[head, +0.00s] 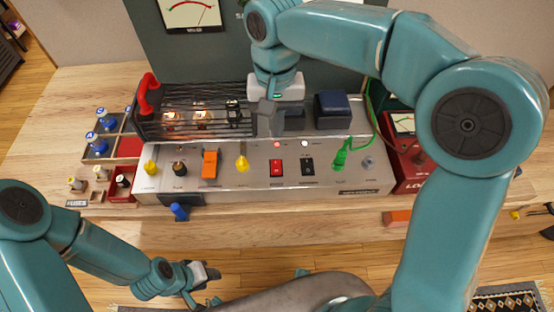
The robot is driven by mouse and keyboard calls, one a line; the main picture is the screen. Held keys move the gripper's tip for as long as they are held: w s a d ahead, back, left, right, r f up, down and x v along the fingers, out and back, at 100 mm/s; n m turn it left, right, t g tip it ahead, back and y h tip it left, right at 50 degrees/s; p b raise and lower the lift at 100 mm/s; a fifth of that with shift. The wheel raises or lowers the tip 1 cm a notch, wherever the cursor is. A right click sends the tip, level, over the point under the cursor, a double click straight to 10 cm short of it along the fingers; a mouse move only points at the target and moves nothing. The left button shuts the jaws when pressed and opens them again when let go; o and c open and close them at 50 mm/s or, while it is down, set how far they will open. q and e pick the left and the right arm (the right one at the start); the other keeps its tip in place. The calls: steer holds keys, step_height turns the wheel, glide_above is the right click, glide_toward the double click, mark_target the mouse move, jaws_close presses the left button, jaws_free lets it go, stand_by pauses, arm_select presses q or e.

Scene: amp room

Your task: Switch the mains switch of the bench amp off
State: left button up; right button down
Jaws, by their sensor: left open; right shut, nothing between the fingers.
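The bench amp (225,180) is a grey metal chassis with a sloping control panel along its front. A red rocker switch (276,168) and a black rocker switch (308,167) sit side by side on it. Their labels are too small to read, so I cannot tell for sure which is the mains switch. A red lamp (277,144) and a pale lamp (305,143) glow above them. My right gripper (268,126) is shut and empty, pointing down over the amp's back edge of the panel, above and left of the red switch. My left gripper (208,278) is open and empty, low in front of the bench.
The panel also bears yellow knobs (242,163), an orange switch cover (210,163) and a green plug (341,157). A black cage (190,113) with glowing tubes stands behind. A red meter box (408,160) is at right, a parts tray (97,150) at left.

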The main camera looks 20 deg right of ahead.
mark_target(277, 170)
steer(key=f, duration=0.3)
steer(key=s+f, duration=0.1)
steer(key=f, duration=0.3)
steer(key=f+b, duration=0.1)
steer(key=f, duration=0.3)
steer(key=shift+s+a+f, duration=0.15)
steer(key=shift+f, duration=0.1)
